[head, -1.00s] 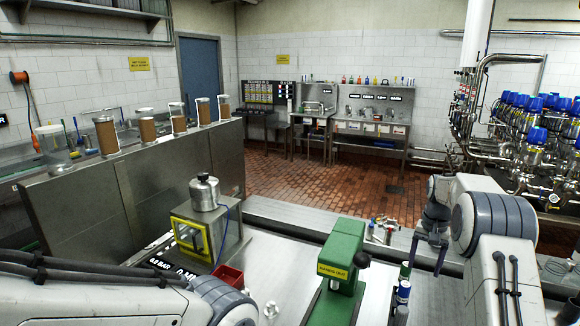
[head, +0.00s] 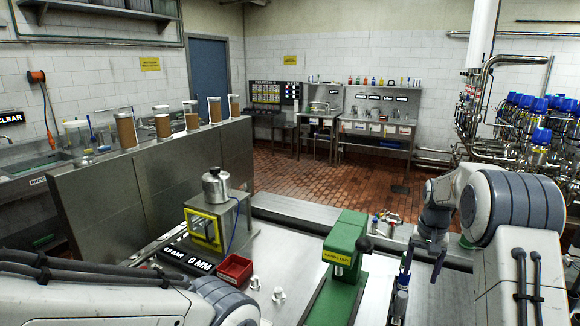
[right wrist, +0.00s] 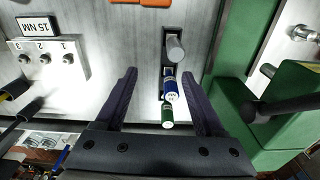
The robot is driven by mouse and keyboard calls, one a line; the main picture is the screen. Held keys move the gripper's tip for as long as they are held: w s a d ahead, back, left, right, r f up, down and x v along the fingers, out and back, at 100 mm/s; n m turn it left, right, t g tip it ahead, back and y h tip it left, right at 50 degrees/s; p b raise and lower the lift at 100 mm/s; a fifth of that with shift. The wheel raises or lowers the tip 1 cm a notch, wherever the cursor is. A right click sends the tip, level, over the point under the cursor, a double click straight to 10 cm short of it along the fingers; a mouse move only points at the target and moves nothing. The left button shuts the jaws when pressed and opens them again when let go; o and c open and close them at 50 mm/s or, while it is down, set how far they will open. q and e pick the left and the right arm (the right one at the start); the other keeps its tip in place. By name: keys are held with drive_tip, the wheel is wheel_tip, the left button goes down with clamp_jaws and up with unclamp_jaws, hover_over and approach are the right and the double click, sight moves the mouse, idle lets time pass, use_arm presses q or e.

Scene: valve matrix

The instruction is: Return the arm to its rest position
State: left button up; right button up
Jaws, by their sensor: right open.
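My right gripper (head: 424,258) is open and empty, pointing down over the right part of the metal bench. It also shows in the right wrist view (right wrist: 160,74), its two dark fingers spread apart. Between and beyond them are a blue cylinder (right wrist: 172,91), a green cylinder (right wrist: 167,113) and a grey rounded piece (right wrist: 175,46). I cannot tell their exact distance from the fingers. My left arm (head: 95,297) crosses the lower left of the head view. Its gripper is out of the picture.
A green press-like device (head: 347,246) with a dark knob stands left of my right gripper. Further left are a red bin (head: 235,268) and a yellow-framed box (head: 203,228). Blue-capped valves (head: 540,136) and pipes fill the far right. Brick floor (head: 300,178) lies open behind the bench.

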drive_tip(key=s+a+n+b, duration=0.2)
drive_tip(key=s+a+n, duration=0.4)
drive_tip(key=s+a, duration=0.8)
drive_tip(key=s+a+n+y+b, duration=0.1)
drive_tip(key=s+a+n, duration=0.5)
drive_tip(key=s+a, duration=0.9)
drive_tip(key=s+b, duration=0.1)
drive_tip(key=s, duration=0.5)
drive_tip(key=shift+s+r+n+g+b, duration=0.15)
drive_tip(key=shift+s+n+g+b, duration=0.15)
drive_tip(key=shift+s+n, duration=0.1)
